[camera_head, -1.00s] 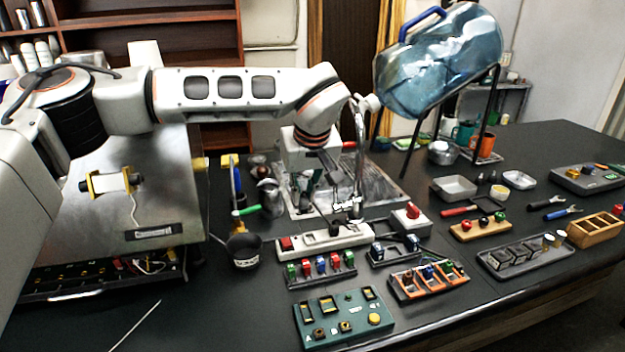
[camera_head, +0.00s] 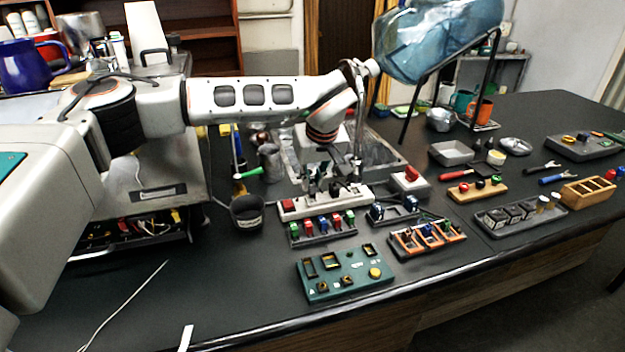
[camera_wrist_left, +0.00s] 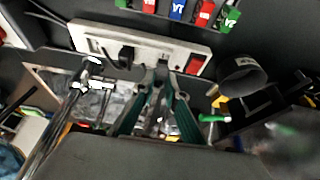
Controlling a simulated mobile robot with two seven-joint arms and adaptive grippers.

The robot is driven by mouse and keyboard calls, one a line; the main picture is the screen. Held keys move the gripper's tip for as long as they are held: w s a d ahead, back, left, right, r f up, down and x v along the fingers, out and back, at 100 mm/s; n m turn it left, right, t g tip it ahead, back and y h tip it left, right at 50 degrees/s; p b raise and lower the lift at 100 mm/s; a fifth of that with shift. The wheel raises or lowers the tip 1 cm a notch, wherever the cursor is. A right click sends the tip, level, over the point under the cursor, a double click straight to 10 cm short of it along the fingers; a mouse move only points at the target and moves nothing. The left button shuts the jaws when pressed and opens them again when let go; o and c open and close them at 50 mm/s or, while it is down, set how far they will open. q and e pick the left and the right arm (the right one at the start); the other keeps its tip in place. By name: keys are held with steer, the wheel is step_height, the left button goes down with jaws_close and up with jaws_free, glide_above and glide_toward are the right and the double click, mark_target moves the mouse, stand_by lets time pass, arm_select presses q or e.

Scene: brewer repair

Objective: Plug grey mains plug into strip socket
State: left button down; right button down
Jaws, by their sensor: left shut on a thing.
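The white power strip (camera_head: 300,208) with a red switch at its left end lies on the dark bench. It also shows across the top of the left wrist view (camera_wrist_left: 95,38), with the red switch at right. A black plug (camera_wrist_left: 127,56) sits on the strip there. My left gripper (camera_head: 316,190) points down at the strip's rear edge. In the left wrist view its fingers (camera_wrist_left: 162,78) are closed around a small grey piece, seemingly the grey mains plug (camera_wrist_left: 162,70), mostly hidden. Whether its pins are in a socket cannot be seen. My right gripper is out of view.
Coloured terminals (camera_head: 322,228) stand just in front of the strip, with a green panel (camera_head: 345,275) nearer. A dark cup (camera_head: 247,212) stands left of the strip. A red-button box (camera_head: 410,181) is at right. A thin tap (camera_head: 358,120) rises close behind.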

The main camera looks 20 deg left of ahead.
arm_select(q)
steer(key=shift+f, duration=0.1)
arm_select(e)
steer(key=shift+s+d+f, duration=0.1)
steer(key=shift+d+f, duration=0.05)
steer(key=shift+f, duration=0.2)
arm_select(q)
steer(key=shift+p, duration=0.5)
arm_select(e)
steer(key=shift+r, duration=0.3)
arm_select(q)
steer(key=shift+f+p, duration=0.2)
steer(key=shift+p, duration=0.15)
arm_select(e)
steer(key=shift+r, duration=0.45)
arm_select(q)
steer(key=shift+f+p, duration=0.45)
steer(key=shift+f, duration=0.15)
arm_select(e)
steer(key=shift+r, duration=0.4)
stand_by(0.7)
arm_select(q)
steer(key=shift+p, duration=0.3)
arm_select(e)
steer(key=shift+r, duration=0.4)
arm_select(q)
steer(key=c, duration=2)
jaws_free()
steer(key=shift+o, duration=0.2)
